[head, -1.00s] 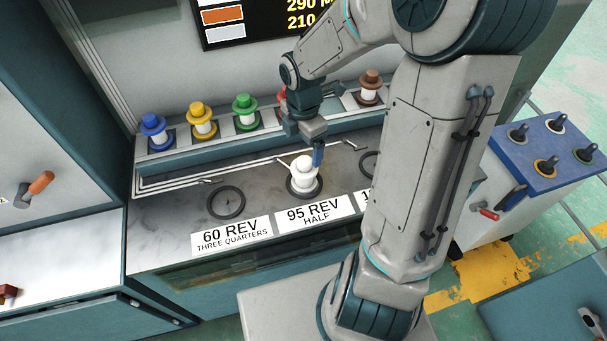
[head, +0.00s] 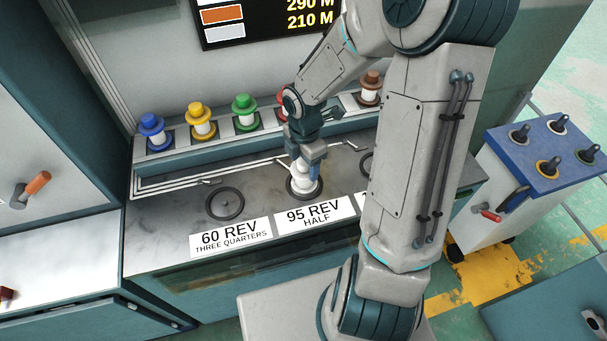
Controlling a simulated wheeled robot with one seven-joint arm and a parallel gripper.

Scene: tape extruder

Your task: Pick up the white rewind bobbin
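The white rewind bobbin (head: 301,184) stands upright in the black ring above the "95 REV HALF" label (head: 309,213). My gripper (head: 307,163) points down right at the bobbin's top and hides much of its upper part. One blue finger shows close against the bobbin's right side. The other finger is hard to make out, so I cannot tell whether the fingers are open around the bobbin or shut on it.
Blue (head: 152,131), yellow (head: 201,121), green (head: 244,112), partly hidden red and brown (head: 370,88) bobbins stand on the rack behind. An empty ring (head: 225,204) lies to the left above the "60 REV" label. A blue-topped cart (head: 541,150) stands at the right.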

